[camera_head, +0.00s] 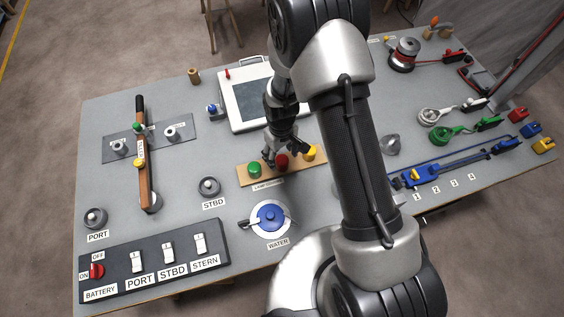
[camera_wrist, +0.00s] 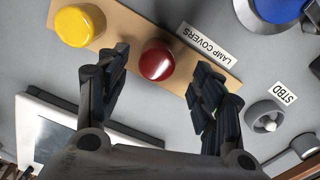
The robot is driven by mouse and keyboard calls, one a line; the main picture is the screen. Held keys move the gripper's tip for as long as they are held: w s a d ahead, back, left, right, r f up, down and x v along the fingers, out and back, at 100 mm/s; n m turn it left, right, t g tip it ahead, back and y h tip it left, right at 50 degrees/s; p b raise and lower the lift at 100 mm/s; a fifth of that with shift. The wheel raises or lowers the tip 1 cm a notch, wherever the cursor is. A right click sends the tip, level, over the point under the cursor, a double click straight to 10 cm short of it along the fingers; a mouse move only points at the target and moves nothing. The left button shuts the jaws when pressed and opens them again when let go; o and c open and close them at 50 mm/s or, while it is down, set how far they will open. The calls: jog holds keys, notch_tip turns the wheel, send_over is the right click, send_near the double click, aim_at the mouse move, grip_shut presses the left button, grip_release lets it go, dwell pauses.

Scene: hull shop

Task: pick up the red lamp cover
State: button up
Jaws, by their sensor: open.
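The red lamp cover (camera_head: 282,162) sits on a wooden strip (camera_head: 245,174) labelled LAMP COVERS, between a green cover (camera_head: 254,170) and a yellow cover (camera_head: 310,153). In the wrist view the red cover (camera_wrist: 156,61) is a glossy round dome between and just beyond my open fingertips. The yellow cover (camera_wrist: 80,25) shows to its left there; the green cover is hidden behind a finger or out of that view. My gripper (camera_head: 285,154) is open and empty, close to the red cover; it also shows in the wrist view (camera_wrist: 160,78). I cannot tell whether a finger touches the cover.
A white-framed screen (camera_head: 250,103) stands behind the strip. A blue WATER valve (camera_head: 270,217) and a STBD knob (camera_head: 209,186) are in front and left. A switch panel (camera_head: 120,262) lies at the front left. Reels and clamps crowd the right side.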

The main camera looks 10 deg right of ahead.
aim_at(282, 160)
jog(key=f+b, duration=0.1)
jog(key=f, duration=0.4)
jog(key=shift+d+f, duration=0.15)
jog(key=shift+d, duration=0.05)
jog(key=shift+c, duration=0.5)
jog(key=c, duration=0.9)
jog(key=shift+o, duration=0.2)
notch_tip(282, 160, up, 20)
jog(key=p, duration=0.3)
